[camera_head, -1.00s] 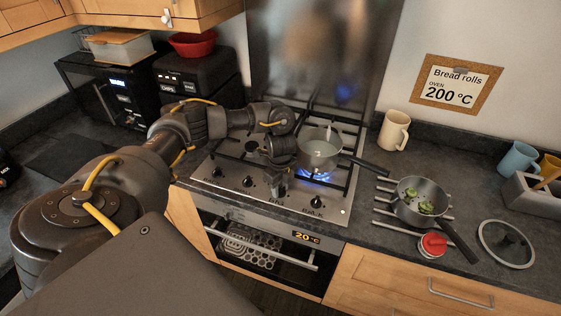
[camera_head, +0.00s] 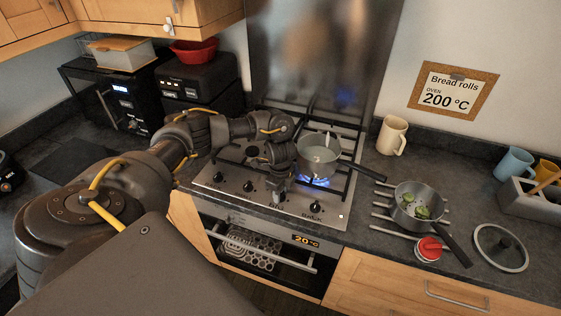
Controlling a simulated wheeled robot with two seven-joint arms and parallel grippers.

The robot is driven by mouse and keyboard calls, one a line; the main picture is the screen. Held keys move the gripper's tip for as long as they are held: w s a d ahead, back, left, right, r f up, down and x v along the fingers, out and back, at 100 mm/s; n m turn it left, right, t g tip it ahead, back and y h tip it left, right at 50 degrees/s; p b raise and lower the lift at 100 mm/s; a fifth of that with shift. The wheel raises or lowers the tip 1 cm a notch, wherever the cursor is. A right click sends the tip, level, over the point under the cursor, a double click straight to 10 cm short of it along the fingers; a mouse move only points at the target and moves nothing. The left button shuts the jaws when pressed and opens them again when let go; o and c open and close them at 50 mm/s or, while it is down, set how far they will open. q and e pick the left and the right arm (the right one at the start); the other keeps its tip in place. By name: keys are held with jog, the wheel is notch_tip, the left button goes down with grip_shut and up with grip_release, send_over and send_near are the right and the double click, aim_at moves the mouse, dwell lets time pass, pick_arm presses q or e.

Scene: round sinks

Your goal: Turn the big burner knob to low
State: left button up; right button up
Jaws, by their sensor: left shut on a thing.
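The gas hob (camera_head: 208,181) has a row of black knobs along its front edge. Two knobs show to the left of my gripper, one (camera_head: 217,177) and another (camera_head: 249,186). One more knob (camera_head: 315,207) shows to its right. My left gripper (camera_head: 278,195) points down at the front edge between them and is shut on a knob, which its fingers mostly hide. I cannot read that knob's setting. A blue flame (camera_head: 316,182) burns under a saucepan (camera_head: 319,158) on the front right burner. My right gripper is not in view.
The saucepan's handle (camera_head: 363,171) sticks out to the right. A second pan (camera_head: 420,198) with green food, a red-lidded jar (camera_head: 429,249) and a glass lid (camera_head: 500,248) are on the right counter. The oven (camera_head: 262,250) is below the hob.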

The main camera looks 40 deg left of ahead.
pick_arm(q)
jog(key=o, duration=1)
notch_tip(320, 180, up, 11)
jog(key=shift+a+f+p, duration=0.1)
jog(key=shift+p, duration=0.35)
